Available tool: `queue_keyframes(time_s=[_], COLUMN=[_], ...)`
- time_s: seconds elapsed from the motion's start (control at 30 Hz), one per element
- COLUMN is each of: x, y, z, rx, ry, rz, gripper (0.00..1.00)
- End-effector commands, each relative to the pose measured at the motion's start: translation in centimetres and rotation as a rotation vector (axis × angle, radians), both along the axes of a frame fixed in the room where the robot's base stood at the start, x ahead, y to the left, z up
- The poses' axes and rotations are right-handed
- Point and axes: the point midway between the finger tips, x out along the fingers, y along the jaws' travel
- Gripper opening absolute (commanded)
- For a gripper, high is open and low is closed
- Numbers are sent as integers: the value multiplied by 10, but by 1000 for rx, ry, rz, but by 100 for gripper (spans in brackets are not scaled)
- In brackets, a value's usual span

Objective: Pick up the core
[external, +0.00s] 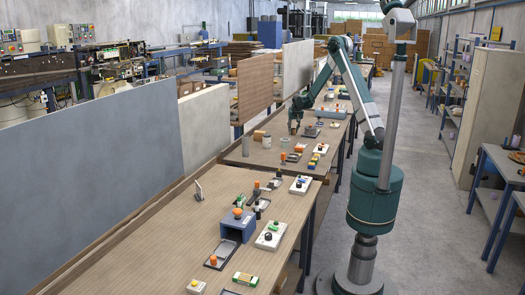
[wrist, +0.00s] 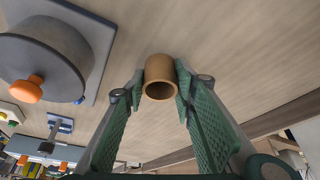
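The core is a short brown hollow cylinder (wrist: 160,74) in the wrist view, with its open end toward the camera. My gripper (wrist: 160,88) has its two green fingers on either side of it, the tips right beside its wall. Whether both tips press on it or leave a thin gap cannot be told, nor whether it rests on the table or is lifted. In the external view my gripper (external: 294,128) is low over the far table; the core cannot be made out there.
A grey round pot-like fixture with an orange knob (wrist: 45,58) stands on a grey plate left of the core. The wooden surface (wrist: 225,45) right of the core is clear.

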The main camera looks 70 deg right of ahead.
Motion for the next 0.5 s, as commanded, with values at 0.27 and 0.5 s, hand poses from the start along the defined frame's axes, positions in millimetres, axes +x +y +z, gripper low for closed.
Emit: queue_keyframes(time_s=[0.27,0.5], x=[0,0], y=[0,0], z=[0,4], rx=[0,0], ry=[0,0], rz=[0,0], gripper=[21,21])
